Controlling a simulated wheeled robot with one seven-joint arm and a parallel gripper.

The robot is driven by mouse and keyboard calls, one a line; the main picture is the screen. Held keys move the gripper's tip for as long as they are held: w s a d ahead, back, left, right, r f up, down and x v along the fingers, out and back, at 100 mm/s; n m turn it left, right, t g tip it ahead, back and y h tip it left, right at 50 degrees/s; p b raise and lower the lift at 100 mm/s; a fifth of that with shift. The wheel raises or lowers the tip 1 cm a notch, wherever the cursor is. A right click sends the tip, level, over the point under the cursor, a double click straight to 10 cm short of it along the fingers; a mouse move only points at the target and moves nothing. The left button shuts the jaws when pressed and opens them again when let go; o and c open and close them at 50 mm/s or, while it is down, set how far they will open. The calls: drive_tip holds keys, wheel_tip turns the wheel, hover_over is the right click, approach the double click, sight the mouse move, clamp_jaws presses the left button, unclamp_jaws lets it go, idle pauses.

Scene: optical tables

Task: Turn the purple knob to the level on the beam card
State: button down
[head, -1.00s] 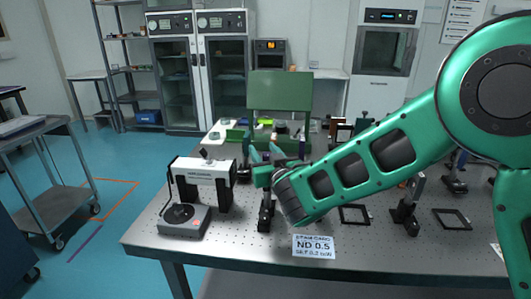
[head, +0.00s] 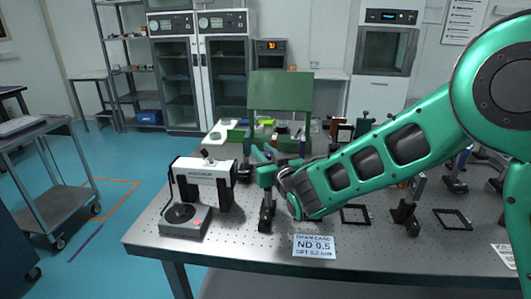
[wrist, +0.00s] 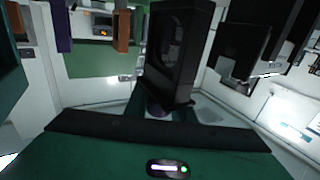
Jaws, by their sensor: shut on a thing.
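The beam card (head: 314,246) lies at the front edge of the optical table; it reads "ND 0.5" with a smaller "SET 0.2 mW" line. My gripper (head: 264,172) is at the upright black-based mount (head: 266,215) left of the card. In the wrist view a bit of the purple knob (wrist: 157,108) shows low in the middle, beyond the black bar of my gripper and below a tall dark block (wrist: 180,50). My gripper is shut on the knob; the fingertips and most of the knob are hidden. I cannot read the knob's setting.
A white bridge-shaped instrument (head: 208,173) and a grey dial unit (head: 185,219) stand close to the left. Flat black frames (head: 355,215) and a post mount (head: 406,212) are to the right. A green panel (head: 281,92) rises behind.

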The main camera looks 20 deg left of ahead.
drive_tip(key=shift+s+f+n+g+y, duration=0.1)
drive_tip(key=shift+f+n+g+y, duration=0.15)
drive_tip(key=shift+n+g+y, duration=0.75)
drive_tip(key=c, duration=1.5)
unclamp_jaws()
drive_tip(key=shift+r, duration=0.15)
drive_tip(key=shift+s, duration=0.1)
drive_tip(key=v, duration=1)
drive_tip(key=shift+s+d, duration=0.1)
drive_tip(key=shift+d, duration=0.25)
